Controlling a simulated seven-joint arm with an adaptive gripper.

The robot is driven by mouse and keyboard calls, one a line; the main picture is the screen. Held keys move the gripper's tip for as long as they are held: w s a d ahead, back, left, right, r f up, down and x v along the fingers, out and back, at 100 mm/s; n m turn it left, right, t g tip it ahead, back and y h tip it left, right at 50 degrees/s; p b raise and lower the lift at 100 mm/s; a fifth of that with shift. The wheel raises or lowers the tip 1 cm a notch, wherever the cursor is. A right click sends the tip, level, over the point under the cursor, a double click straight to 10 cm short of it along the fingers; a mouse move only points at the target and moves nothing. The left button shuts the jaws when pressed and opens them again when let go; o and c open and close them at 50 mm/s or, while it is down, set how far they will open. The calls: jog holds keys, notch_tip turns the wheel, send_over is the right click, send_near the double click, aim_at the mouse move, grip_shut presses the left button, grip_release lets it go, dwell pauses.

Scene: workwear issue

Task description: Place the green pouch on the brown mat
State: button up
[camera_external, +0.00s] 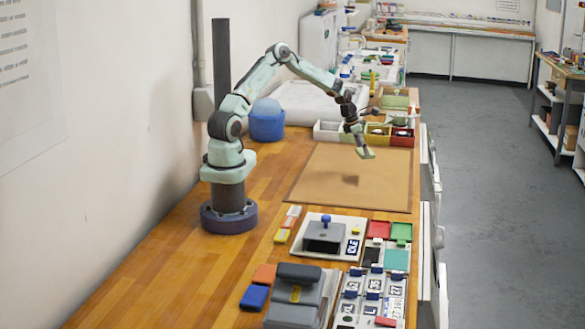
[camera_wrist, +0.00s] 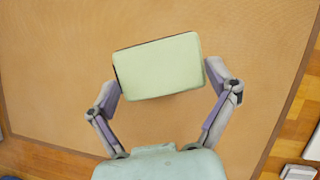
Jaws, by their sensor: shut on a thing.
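The green pouch (camera_wrist: 160,66) is a pale green block with rounded edges, held between the two fingers of my gripper (camera_wrist: 166,84). In the external view the pouch (camera_external: 364,153) hangs below my gripper (camera_external: 361,147), tilted, with a dark shadow on the mat beneath it. The pouch is above the brown mat (camera_external: 320,185) and apart from it. The mat lies flat on the wooden table and fills most of the wrist view (camera_wrist: 50,70). The underside of the pouch is hidden.
In front are a white board with a grey block (camera_external: 323,236), coloured pads (camera_external: 397,260) and grey cases (camera_external: 297,290). The mat's surface is clear.

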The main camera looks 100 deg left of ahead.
send_over(374, 177)
jog(key=s, duration=0.1)
notch_tip(374, 177, down, 6)
jog(key=shift+s+d+r, duration=0.15)
jog(key=shift+r, duration=0.1)
jog(key=shift+f, duration=1.6)
jog(key=o, duration=0.9)
jog(key=shift+f, duration=0.1)
